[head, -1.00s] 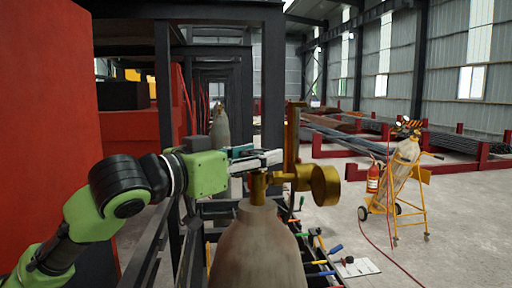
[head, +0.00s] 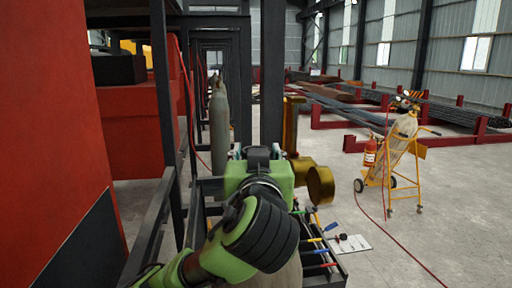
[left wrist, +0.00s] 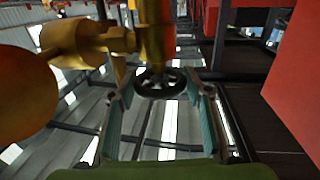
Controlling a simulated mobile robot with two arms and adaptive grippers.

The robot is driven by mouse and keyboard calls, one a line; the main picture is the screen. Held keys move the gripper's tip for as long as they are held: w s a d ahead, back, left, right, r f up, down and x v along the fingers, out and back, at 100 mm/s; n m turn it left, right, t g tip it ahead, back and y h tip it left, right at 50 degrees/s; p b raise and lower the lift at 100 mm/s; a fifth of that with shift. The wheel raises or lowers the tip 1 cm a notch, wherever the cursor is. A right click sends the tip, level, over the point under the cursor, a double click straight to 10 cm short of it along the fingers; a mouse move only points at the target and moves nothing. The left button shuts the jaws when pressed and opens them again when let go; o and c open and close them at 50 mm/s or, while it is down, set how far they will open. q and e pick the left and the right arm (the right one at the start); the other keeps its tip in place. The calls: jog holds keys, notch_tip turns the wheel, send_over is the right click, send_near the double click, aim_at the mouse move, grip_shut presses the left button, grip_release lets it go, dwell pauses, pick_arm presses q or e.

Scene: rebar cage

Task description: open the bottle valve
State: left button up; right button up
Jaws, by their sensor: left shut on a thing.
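The black round handwheel (left wrist: 176,78) of the bottle valve shows in the left wrist view, in front of the brass valve body (left wrist: 155,30). My left gripper (left wrist: 158,92) has its two teal fingers on either side of the handwheel and is shut on it. In the head view my green wrist hides the valve and most of the grey bottle (head: 287,276). The brass regulator (head: 320,185) sticks out to the right of my wrist. It also fills the left of the left wrist view (left wrist: 25,90). My right gripper is in neither view.
A tool tray with coloured handles (head: 325,253) lies beside the bottle. Another grey bottle (head: 219,125) stands farther back. A yellow cart (head: 408,180) with a bottle and a red extinguisher (head: 370,153) stand at the right. A red wall (head: 50,130) closes the left side.

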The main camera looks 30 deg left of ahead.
pick_arm(q)
jog(key=n+g+y, duration=0.1)
jog(key=y, duration=0.1)
jog(key=n+g+y, duration=0.1)
jog(key=shift+w+d+f+n+g, duration=0.1)
jog(key=shift+d+f+n+g, duration=0.05)
jog(key=shift+f+n+g, duration=0.15)
jog(key=shift+r+n+g+y+b, duration=0.1)
jog(key=shift+n+g+y+b, duration=0.5)
jog(key=shift+n+g+y, duration=0.3)
jog(key=shift+g+y, duration=0.3)
jog(key=shift+y, duration=0.1)
jog(key=o, duration=1.1)
jog(key=shift+r, duration=0.1)
notch_tip(320, 180, up, 10)
jog(key=shift+w, duration=0.1)
